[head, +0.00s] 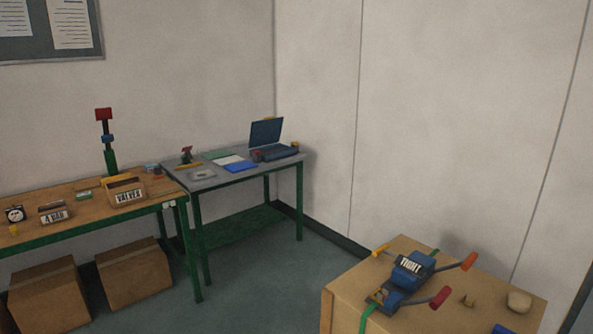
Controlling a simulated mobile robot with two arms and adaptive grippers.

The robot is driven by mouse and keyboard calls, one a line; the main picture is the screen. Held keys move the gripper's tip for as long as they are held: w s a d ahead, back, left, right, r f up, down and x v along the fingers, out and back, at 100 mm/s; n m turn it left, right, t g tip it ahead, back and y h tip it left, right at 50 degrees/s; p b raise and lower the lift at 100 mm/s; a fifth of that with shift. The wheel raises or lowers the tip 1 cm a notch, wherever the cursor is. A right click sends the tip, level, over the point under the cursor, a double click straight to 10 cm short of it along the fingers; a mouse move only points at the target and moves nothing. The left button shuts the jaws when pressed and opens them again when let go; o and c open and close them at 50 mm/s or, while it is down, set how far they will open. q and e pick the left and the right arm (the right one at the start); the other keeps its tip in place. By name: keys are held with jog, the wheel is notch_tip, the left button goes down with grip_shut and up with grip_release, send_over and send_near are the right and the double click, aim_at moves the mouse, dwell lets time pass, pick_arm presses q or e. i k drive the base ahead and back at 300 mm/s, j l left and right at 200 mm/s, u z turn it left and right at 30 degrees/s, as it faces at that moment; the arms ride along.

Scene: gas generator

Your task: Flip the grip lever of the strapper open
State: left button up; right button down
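The strapper (396,290) is a blue tool with a dark label reading "TIGHT". It sits on top of a cardboard-coloured box (340,303) at the lower right of the head view, on a green strap (369,314) that runs across the box top. Two levers stick out to its right, one with an orange-red grip (469,262) and one with a red grip (440,297). A small yellow-orange handle (380,250) sticks out at its far left. I cannot tell which one is the grip lever. Neither of my grippers is in view.
A pale rounded lump (519,301) and a small tan piece (468,300) lie on the box right of the strapper. A grey table (207,178) with a laptop (266,135) and a wooden bench (80,201) stand left. Open floor (250,285) lies between.

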aim_at(383, 248)
jog(key=i+j+u, duration=0.2)
jog(key=i+u, duration=0.2)
jog(key=i+j+u, duration=0.1)
jog(key=i+u, duration=0.3)
jog(key=i+j, duration=0.1)
jog(key=i, duration=0.6)
jog(key=i+j+u, duration=0.1)
jog(key=i, duration=0.6)
jog(key=i+l+z, duration=0.1)
jog(key=i+z, duration=0.2)
jog(key=z, duration=0.15)
jog(key=i+z, duration=0.4)
jog(key=i+j+z, duration=0.1)
jog(key=z, duration=0.35)
jog(key=i+j+z, duration=0.25)
jog(key=i+z, duration=0.2)
jog(key=i+j+z, duration=0.2)
jog(key=z, duration=0.2)
jog(key=i+j+z, duration=0.2)
jog(key=z, duration=0.15)
jog(key=i+j+z, duration=0.5)
jog(key=j+z, duration=0.2)
jog(key=i+j+z, duration=0.15)
jog(key=j+z, duration=0.2)
jog(key=i+j+z, duration=0.1)
jog(key=j+z, duration=0.25)
jog(key=j, duration=0.1)
